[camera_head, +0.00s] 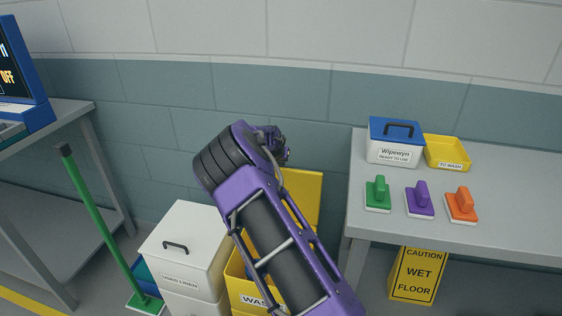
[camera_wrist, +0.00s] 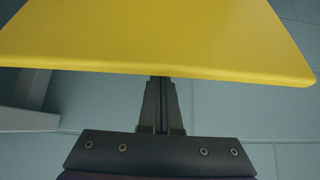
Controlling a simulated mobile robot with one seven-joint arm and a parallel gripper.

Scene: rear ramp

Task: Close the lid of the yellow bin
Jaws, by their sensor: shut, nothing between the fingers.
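The yellow bin (camera_head: 243,284) stands on the floor in the head view, partly hidden behind my purple arm. Its label is only partly readable. Its yellow lid (camera_head: 302,192) stands raised at the back of the bin, near the wall. In the wrist view the lid (camera_wrist: 160,38) fills the top as a broad yellow panel. My gripper (camera_wrist: 161,82) is shut and empty, with its fingertips at or just behind the panel's lower edge. I cannot tell whether they touch it. In the head view my arm hides the fingers.
A white lidded bin (camera_head: 187,245) stands close left of the yellow bin. A green-handled tool (camera_head: 104,225) leans at the left table. At right a grey table (camera_head: 510,210) bears scrubbers, a blue-lidded box (camera_head: 395,142) and a yellow tray (camera_head: 447,152). A wet-floor sign (camera_head: 416,275) stands below.

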